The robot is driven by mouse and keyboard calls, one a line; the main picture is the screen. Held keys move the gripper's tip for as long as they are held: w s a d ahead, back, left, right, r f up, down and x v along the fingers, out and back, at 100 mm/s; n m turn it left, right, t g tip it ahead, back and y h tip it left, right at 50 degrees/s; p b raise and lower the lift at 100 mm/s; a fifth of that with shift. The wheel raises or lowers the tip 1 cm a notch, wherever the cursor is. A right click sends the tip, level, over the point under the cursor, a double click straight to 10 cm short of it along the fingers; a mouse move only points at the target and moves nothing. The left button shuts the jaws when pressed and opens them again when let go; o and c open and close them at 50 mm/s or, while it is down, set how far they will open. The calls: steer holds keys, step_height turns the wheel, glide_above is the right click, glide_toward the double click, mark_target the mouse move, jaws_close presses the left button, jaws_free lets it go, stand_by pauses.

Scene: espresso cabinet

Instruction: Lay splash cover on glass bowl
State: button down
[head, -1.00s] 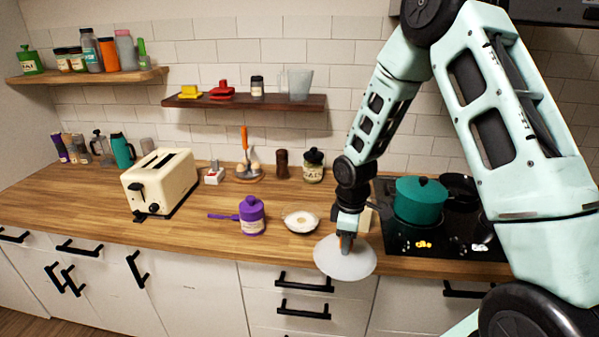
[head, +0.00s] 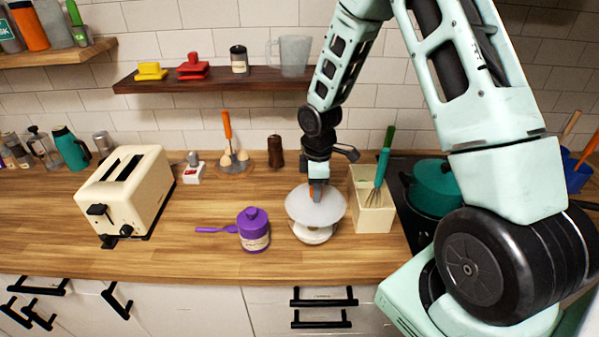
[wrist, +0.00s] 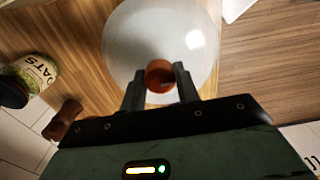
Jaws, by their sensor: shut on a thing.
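The splash cover (head: 327,211) is a round, pale translucent disc with an orange knob. My gripper (head: 317,193) is shut on the knob and holds the cover from above. In the wrist view my gripper (wrist: 158,85) grips the orange knob, and the cover (wrist: 165,38) spreads out beyond it. The glass bowl (head: 313,235) stands on the counter with its lower front showing beneath the cover. The cover hides the top of the bowl. I cannot tell whether cover and rim touch or are a little apart.
A purple jar (head: 253,230) stands just left of the bowl. A cream utensil box (head: 372,208) with a whisk stands close on the right. The stove with a teal pot (head: 433,188) is farther right. An oats jar (wrist: 28,75) shows in the wrist view. The front counter is clear.

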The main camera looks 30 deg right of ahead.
mark_target(314, 205)
steer(key=shift+w, duration=0.35)
steer(key=shift+f+b, duration=1.9)
steer(key=shift+f, duration=0.75)
steer(key=shift+s+f, duration=0.1)
steer(key=shift+f, duration=0.75)
stand_by(2.2)
steer(key=shift+c, duration=2)
jaws_free()
steer(key=shift+r, duration=0.15)
steer(key=shift+r+p, duration=2.75)
steer(key=shift+r, duration=0.65)
